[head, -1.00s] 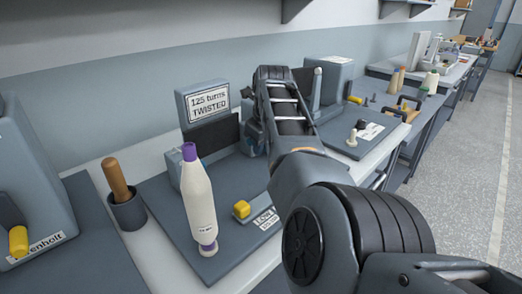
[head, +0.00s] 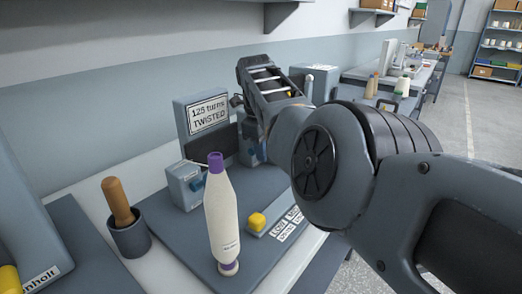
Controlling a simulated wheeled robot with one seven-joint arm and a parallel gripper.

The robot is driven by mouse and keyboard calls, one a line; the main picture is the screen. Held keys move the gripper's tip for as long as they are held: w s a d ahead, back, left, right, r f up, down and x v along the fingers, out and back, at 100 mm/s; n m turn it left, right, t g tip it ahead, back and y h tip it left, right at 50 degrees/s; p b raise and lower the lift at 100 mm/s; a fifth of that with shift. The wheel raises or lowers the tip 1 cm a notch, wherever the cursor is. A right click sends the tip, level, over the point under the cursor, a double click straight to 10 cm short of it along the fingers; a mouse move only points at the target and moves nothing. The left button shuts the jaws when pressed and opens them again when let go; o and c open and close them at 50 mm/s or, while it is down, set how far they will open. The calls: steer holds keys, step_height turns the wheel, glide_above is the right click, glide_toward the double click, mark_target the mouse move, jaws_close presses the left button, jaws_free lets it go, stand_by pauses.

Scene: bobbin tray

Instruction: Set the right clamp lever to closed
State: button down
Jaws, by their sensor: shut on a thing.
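The right clamp (head: 249,151), a grey block with a blue part, stands on the dark bench plate, right of the sign. My arm hides much of it. My gripper (head: 241,100) is just above this clamp, in front of the wall. Its fingers are mostly hidden by my own wrist. It is shut on what appears to be the right clamp lever, of which only a small grey end (head: 237,101) shows; its angle cannot be told.
A white bobbin (head: 221,220) with a purple top stands upright at the plate's front. A wooden-handled tool (head: 117,202) stands in a dark cup (head: 129,239) at left. The sign (head: 208,117) reads "125 turns TWISTED".

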steer(key=shift+d+f, duration=0.15)
steer(key=shift+d, duration=0.2)
steer(key=c, duration=1)
jaws_free()
steer(key=shift+a+r, duration=0.1)
steer(key=shift+r, duration=0.1)
steer(key=shift+c, duration=0.2)
steer(key=shift+a+r, duration=0.1)
steer(key=shift+r, duration=0.2)
step_height(320, 180, up, 7)
steer(key=s, duration=0.1)
steer(key=shift+a, duration=0.25)
steer(key=shift+s, duration=0.15)
